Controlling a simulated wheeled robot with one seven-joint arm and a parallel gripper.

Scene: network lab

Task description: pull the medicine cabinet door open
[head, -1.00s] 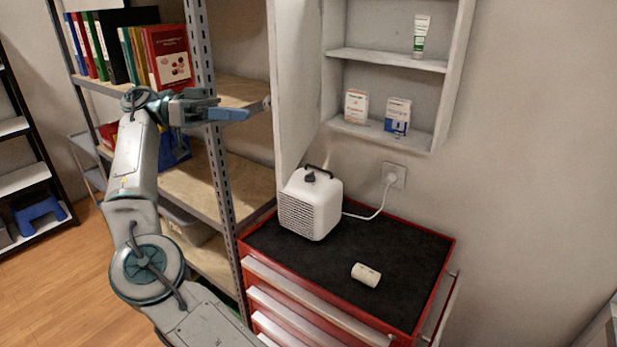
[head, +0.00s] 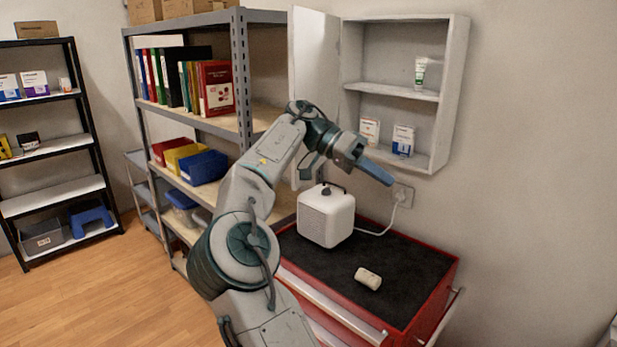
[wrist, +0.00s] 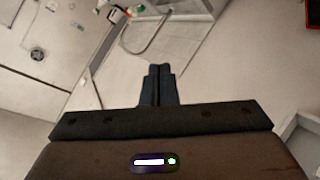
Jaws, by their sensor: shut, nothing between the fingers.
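The white medicine cabinet (head: 455,95) hangs on the wall with its front uncovered. Its shelves hold a green and white tube (head: 420,73) and two small boxes (head: 403,140). The cabinet door (head: 313,60) stands swung wide open at the left side of the cabinet. My gripper (head: 388,180) is in front of and below the cabinet, above the white heater-like box, apart from the door. Its fingers also show together and empty in the wrist view (wrist: 158,85). My arm hides the lower part of the door.
A white box-shaped appliance (head: 326,217) with a cord to a wall socket (head: 403,194) stands on the red tool chest (head: 440,300). A small white roll (head: 368,278) lies on its black top. A grey shelf unit (head: 240,75) with binders stands to the left.

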